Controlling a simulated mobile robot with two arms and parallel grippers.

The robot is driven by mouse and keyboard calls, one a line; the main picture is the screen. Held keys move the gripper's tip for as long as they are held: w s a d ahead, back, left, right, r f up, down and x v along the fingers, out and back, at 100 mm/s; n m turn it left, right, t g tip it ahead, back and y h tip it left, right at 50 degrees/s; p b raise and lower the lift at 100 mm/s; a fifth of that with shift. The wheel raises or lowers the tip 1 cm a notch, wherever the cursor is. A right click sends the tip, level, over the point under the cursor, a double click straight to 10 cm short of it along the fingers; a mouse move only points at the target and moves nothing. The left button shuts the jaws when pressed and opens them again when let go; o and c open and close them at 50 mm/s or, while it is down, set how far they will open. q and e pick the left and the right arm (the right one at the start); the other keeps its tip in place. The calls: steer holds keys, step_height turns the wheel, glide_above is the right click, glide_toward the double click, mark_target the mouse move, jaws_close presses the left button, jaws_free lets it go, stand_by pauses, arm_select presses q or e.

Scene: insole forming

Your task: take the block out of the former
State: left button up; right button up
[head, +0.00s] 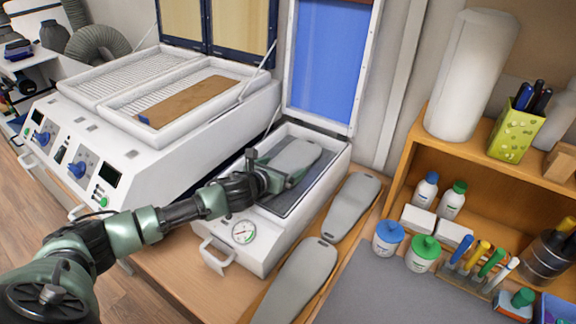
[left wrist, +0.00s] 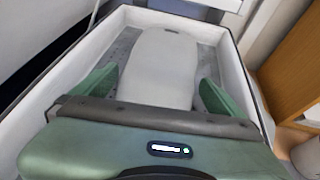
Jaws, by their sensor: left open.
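The former (head: 272,243) is a white box with its blue-lined lid (head: 333,65) standing open and a round gauge on its front. A grey, foot-shaped block (head: 298,154) lies inside it. My left gripper (head: 285,172) is inside the former, over the near part of the block. In the left wrist view the block (left wrist: 160,70) lies between the two green fingers of the open gripper (left wrist: 158,95). A gap shows on either side of the block. The gripper body hides the block's near end. My right gripper is not in view.
Two more grey foot-shaped blocks (head: 350,205) (head: 298,280) lie on the bench right of the former. A white heater (head: 160,125) with an open lid and a brown sheet stands to the left. A wooden shelf (head: 440,140) with bottles stands at right.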

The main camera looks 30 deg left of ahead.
arm_select(q)
steer(key=shift+c, duration=0.3)
steer(key=c, duration=1.5)
steer(key=shift+r, duration=0.1)
steer(key=shift+c, duration=0.8)
steer(key=shift+w+r, duration=0.1)
steer(key=shift+r, duration=0.05)
